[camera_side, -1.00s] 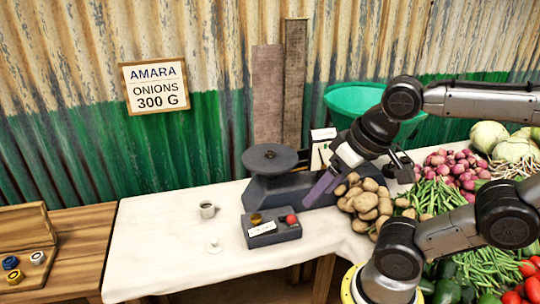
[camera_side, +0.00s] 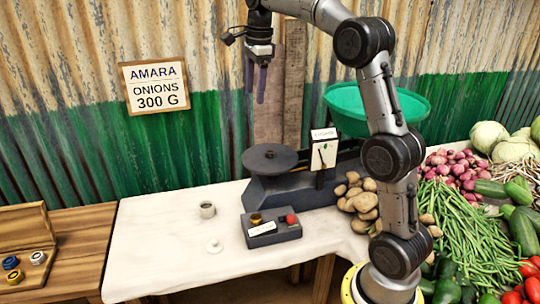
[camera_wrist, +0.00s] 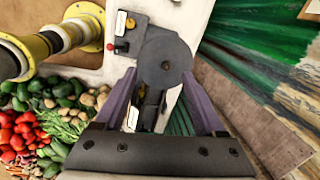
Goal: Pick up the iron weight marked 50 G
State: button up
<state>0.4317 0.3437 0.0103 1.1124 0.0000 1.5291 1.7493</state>
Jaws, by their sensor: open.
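No 50 G mark is readable in either view. In the side view a small grey cylindrical piece (camera_side: 207,209) stands on the white cloth, with a small white disc-like piece (camera_side: 215,246) in front of it. Several small weights with coloured tops, one blue (camera_side: 11,262) and one white (camera_side: 38,257), sit in an open wooden box (camera_side: 22,226) at the far left. My gripper (camera_side: 256,92) is open and empty, pointing down high above the scale. In the wrist view its two purple fingers (camera_wrist: 160,76) stand apart, with the scale pan seen between them.
The dark scale with its round pan (camera_side: 270,157) stands at the back of the white table (camera_side: 160,235). Potatoes (camera_side: 358,198) and other vegetables lie to the right. The table's left part is mostly clear.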

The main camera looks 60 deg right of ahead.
jog(key=w+d+f+m, duration=0.1)
jog(key=w+d+f, duration=0.1)
jog(key=d+f, duration=0.35)
jog(key=g, duration=0.1)
send_over(270, 152)
notch_tip(270, 152, down, 4)
jog(key=shift+m+y, duration=0.3)
jog(key=shift+m, duration=0.1)
jog(key=f, duration=0.8)
jog(key=shift+w+a, duration=0.1)
jog(key=shift+a, duration=0.15)
jog(key=shift+d+f, duration=0.15)
jog(key=shift+f, duration=1.3)
jog(key=shift+d+f, duration=0.1)
jog(key=shift+f, duration=1.35)
jog(key=shift+c, duration=0.2)
grip_shut()
